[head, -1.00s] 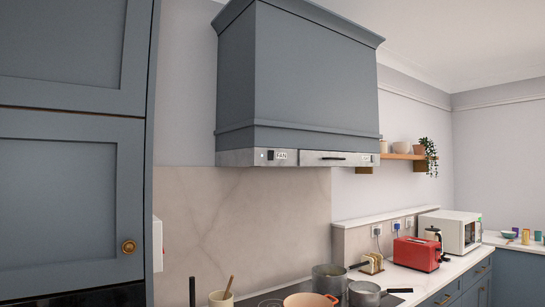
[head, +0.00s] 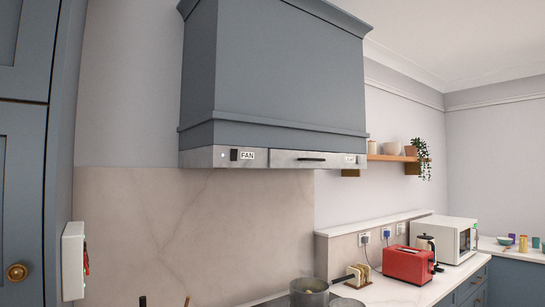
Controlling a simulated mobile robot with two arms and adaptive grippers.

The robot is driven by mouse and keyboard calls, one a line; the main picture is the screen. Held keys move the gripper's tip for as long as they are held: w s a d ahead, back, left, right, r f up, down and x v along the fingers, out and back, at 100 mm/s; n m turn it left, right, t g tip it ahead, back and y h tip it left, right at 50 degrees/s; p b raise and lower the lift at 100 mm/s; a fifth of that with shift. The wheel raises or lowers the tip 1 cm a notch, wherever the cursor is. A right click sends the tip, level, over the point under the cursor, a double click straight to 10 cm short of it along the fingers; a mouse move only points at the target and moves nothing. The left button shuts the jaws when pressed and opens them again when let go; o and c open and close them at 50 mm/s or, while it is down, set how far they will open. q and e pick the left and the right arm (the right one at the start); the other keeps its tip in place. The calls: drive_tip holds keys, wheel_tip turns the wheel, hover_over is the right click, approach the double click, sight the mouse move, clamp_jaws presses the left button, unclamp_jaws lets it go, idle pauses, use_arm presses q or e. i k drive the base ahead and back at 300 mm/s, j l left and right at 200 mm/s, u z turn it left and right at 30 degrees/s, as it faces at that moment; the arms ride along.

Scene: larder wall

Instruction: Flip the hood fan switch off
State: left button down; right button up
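The blue-grey range hood (head: 288,75) hangs on the wall near the middle of the head view. Along its lower edge runs a metal control strip (head: 275,158). The dark fan switch (head: 234,155) sits at the left of this strip, beside a "FAN" label (head: 247,155) and a small light spot (head: 222,155). The switch is too small for me to tell its position. A dark bar handle or slot (head: 311,159) and a second label (head: 350,159) are farther right on the strip. Neither gripper is in view.
Below the hood are a grey pot (head: 309,293) and a toast rack (head: 358,276). A tall blue cabinet (head: 25,190) and white wall box (head: 73,262) are at left.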

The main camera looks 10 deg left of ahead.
sight(233, 157)
drive_tip(key=i+l, duration=0.2)
drive_tip(key=i, duration=0.15)
drive_tip(key=i+l+z, duration=0.15)
drive_tip(key=i, duration=0.2)
drive_tip(key=i+l, duration=0.2)
drive_tip(key=i, duration=0.2)
drive_tip(key=z, duration=0.05)
